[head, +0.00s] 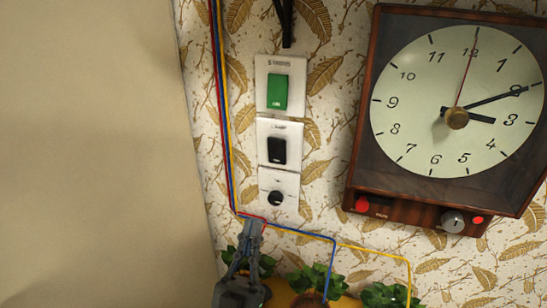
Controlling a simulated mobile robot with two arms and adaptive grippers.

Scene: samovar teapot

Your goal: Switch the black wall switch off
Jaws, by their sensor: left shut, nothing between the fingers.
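The black wall switch (277,151) is a dark rocker on a white plate, in the middle of a vertical row of three plates on the wall. I cannot tell its on or off position from here. My left gripper (254,226) is below the row, shut and empty, with its fingertips pointing up. It sits a little under the lowest plate and left of the black switch. My right gripper is not in the head view.
A green switch (277,92) is above the black one, and a round black knob (275,198) is below. A large wooden clock (450,110) hangs to the right. Coloured wires (225,120) run down the wall. Green plants (315,280) stand below.

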